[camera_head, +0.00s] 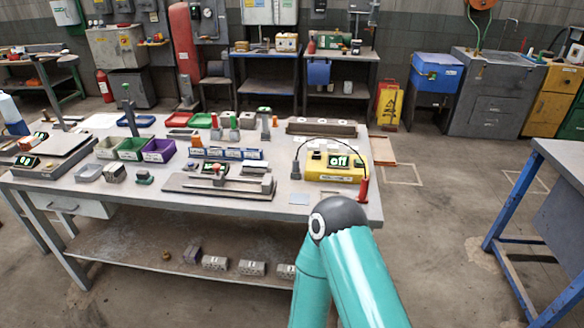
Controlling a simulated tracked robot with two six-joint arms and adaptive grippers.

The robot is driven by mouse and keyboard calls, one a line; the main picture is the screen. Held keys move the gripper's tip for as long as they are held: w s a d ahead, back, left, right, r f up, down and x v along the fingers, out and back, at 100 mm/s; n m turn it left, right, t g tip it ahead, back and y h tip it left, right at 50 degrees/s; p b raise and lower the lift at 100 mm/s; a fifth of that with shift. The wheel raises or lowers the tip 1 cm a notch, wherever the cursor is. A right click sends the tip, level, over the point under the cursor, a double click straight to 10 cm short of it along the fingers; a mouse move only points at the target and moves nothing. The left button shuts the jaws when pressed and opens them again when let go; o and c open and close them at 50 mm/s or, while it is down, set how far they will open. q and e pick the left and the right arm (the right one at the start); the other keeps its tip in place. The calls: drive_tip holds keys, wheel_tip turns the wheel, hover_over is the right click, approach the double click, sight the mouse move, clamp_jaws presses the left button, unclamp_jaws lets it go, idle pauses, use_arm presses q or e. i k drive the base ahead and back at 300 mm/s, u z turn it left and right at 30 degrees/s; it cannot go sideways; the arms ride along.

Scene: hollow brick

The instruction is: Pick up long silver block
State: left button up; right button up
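A long grey metal block (322,128) lies near the back right edge of the workbench. Several small silver blocks with holes sit on the bench's lower shelf, among them one in the middle (252,268) and one to its left (215,263); another is partly hidden by my teal arm. I cannot tell for sure which is the long silver block. My teal arm comes up from the bottom right, its dark elbow in front of the bench's right front corner. Neither gripper is in view.
The workbench (330,212) also holds a yellow meter box (335,170) with cables, a flat metal fixture (218,186), and green (131,149) and purple (158,151) bins. A blue-framed table (545,200) stands at right. Floor between them is clear.

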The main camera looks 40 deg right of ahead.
sight(254, 167)
drive_tip(key=z, duration=0.45)
drive_tip(key=i, duration=1)
drive_tip(key=u, duration=0.05)
